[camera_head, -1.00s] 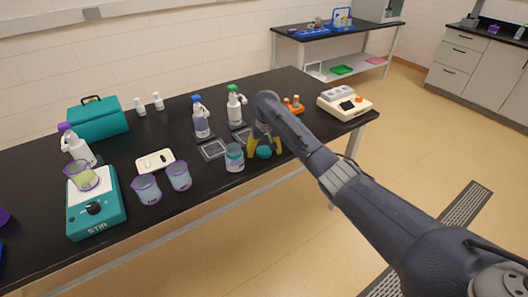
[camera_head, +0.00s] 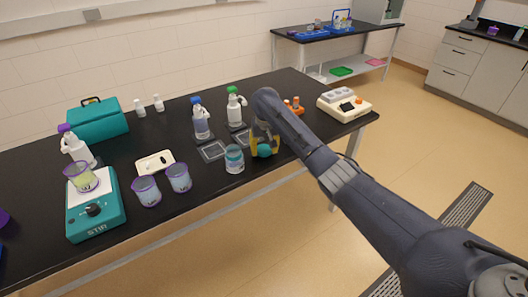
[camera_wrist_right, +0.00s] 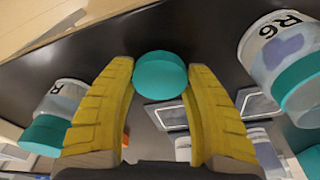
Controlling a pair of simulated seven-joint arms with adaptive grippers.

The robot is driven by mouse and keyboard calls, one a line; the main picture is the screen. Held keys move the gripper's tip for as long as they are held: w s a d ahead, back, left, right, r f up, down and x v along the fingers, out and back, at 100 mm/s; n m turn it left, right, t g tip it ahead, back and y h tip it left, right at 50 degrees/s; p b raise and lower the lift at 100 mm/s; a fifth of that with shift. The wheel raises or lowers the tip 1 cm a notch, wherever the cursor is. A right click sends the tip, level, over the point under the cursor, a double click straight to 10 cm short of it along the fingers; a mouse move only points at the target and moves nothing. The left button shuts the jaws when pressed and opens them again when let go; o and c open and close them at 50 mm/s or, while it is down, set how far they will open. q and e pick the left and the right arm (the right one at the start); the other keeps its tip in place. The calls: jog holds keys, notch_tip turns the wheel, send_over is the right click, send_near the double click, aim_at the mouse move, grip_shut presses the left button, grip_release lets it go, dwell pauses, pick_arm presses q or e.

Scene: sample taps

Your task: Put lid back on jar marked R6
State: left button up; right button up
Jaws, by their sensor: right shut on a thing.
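My right gripper (camera_head: 264,149) is shut on a round teal lid (camera_head: 265,151). In the right wrist view, the lid (camera_wrist_right: 160,74) sits between the tips of the yellow fingers (camera_wrist_right: 160,85). The jar marked R6 (camera_wrist_right: 292,60) is at the upper right of that view, clear with teal in it, apart from the lid. In the head view the jar (camera_head: 234,159) stands on the black table just left of the gripper; its marking is unreadable there. A second jar (camera_wrist_right: 52,115), its label partly readable as R, shows at left in the wrist view. My left gripper is not in view.
An orange rack (camera_head: 294,108) is beyond my arm.

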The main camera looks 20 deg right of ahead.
aim_at(264, 149)
notch_tip(264, 149, up, 18)
jog(key=shift+r, duration=0.2)
dwell(0.5)
